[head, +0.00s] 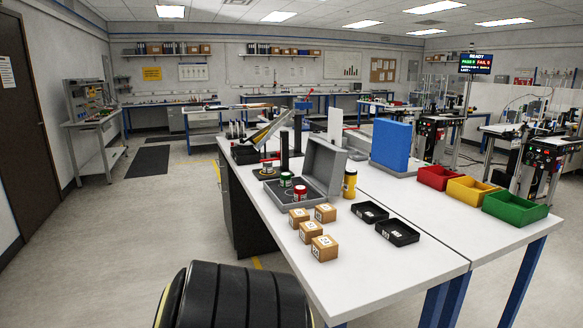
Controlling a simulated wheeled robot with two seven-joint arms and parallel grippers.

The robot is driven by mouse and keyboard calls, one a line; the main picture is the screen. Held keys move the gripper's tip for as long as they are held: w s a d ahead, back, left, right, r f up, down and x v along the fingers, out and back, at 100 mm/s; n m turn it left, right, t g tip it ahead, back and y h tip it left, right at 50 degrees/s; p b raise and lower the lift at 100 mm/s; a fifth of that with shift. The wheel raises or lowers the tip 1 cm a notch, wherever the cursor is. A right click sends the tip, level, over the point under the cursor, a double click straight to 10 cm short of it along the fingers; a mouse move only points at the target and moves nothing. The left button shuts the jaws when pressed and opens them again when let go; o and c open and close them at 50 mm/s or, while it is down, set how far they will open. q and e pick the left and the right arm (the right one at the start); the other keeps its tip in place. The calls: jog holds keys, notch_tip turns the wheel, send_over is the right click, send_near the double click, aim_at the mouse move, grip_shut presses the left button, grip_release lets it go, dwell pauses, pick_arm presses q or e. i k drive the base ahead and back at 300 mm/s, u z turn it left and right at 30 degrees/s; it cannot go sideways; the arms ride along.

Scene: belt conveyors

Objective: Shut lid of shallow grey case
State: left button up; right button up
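The shallow grey case (276,193) sits on the white workbench. Its lid (325,167) stands open, raised steeply at the right side of the base. A green can (286,180) and a red can (300,192) appear to stand in the base. Neither of my grippers shows in the head view, so I cannot see their distance from the case.
A yellow bottle (350,184) stands right of the case. Several small cardboard boxes (324,247) sit in front. Two black trays (397,232) lie to the right, and red, yellow and green bins (515,208) farther right. The bench's front corner is clear.

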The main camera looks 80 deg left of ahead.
aim_at(324, 164)
jog(key=u, duration=0.6)
jog(key=i, duration=3.2)
jog(key=u, duration=3.25)
jog(key=i, duration=0.35)
jog(key=u, duration=0.05)
jog(key=k, duration=0.5)
jog(key=u, duration=2.65)
jog(key=i, duration=0.1)
jog(key=z, duration=0.3)
